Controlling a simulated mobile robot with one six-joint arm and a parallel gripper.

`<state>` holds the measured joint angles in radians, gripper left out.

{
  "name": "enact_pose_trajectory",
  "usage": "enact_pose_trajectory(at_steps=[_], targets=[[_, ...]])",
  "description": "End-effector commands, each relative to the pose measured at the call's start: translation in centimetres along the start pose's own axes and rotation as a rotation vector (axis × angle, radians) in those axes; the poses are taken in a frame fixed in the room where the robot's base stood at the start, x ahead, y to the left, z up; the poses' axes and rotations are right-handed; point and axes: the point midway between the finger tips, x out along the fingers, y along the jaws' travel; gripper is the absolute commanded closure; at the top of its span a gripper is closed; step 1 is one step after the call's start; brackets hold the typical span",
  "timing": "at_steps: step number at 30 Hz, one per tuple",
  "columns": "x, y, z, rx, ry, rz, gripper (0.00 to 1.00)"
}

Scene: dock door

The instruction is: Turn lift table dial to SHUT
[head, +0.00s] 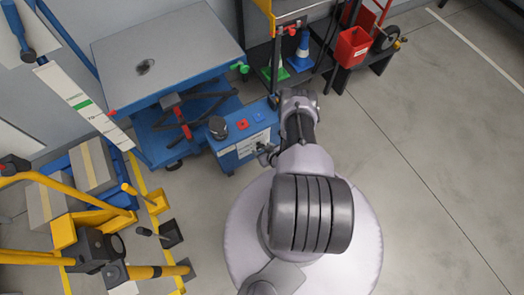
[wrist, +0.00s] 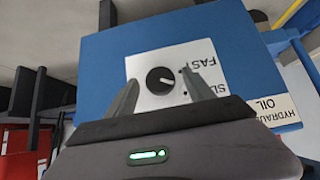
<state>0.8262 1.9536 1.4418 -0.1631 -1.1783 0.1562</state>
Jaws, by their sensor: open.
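The dial (wrist: 160,80) is a round black knob on a white plate on the front of a blue box (wrist: 110,55). Its pale pointer mark aims right and slightly down in the wrist view. The plate's lettering is upside down: FAST reads clearly, and a word starting SL is partly behind the right finger. No SHUT lettering shows. My gripper (wrist: 159,77) is open, one finger on each side of the dial, with gaps to the knob. In the head view the blue box (head: 226,158) stands beside the lift table (head: 185,45); the dial cannot be made out there.
A HYDRAULIC OIL label (wrist: 277,110) is on the box. A black cap (head: 217,125) and a red button (head: 242,125) are on its top. Yellow equipment (head: 85,240) stands at left. A red bin (head: 352,46) is at the back. The floor at right is clear.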

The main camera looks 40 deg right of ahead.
Motion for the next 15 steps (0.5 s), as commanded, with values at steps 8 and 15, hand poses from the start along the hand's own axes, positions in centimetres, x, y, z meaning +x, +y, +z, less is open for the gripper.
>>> enact_pose_trajectory(at_steps=[8,15], targets=[[1.08,-0.02,-0.12,0.000,0.000,0.000,0.38],[1.03,0.00,-0.12,0.000,0.000,0.000,0.62]])
